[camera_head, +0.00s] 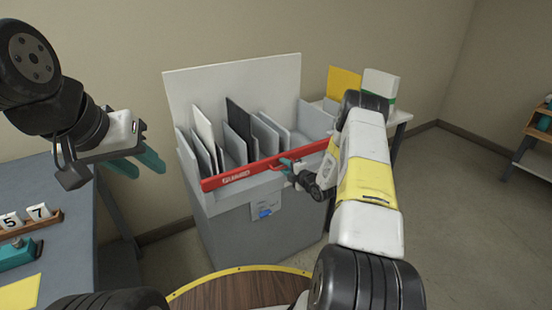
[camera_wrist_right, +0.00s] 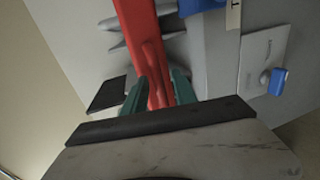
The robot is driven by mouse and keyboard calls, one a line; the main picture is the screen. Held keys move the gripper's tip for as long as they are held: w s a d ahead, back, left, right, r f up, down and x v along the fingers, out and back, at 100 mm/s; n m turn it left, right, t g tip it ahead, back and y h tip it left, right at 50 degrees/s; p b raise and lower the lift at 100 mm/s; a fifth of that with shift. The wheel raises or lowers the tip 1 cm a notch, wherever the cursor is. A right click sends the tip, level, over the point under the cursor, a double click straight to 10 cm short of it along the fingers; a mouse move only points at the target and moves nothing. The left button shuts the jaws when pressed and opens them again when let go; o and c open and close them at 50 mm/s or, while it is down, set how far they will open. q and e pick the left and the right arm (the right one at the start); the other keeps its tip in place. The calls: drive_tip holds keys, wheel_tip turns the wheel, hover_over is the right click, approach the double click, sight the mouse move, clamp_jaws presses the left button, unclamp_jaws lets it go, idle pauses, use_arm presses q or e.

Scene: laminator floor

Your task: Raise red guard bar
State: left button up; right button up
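The red guard bar (camera_head: 240,175) with white lettering runs across the front of the grey laminator cabinet (camera_head: 238,226), with its right end higher in the picture. My right gripper (camera_head: 287,166) is at the handle of the bar, right of its middle. In the right wrist view the teal fingers (camera_wrist_right: 158,96) stand on both sides of the red handle (camera_wrist_right: 153,62) and look closed around it; the exact contact is partly hidden.
Upright grey, white and black panels (camera_head: 240,125) stand in the cabinet behind the bar. A blue-grey table (camera_head: 75,235) with number tiles (camera_head: 25,218) is at left. A round wooden top (camera_head: 235,288) is in front. A blue knob (camera_wrist_right: 275,80) is on the cabinet front.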

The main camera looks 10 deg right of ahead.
drive_tip(key=shift+c, duration=0.2)
clamp_jaws()
idle(1.1)
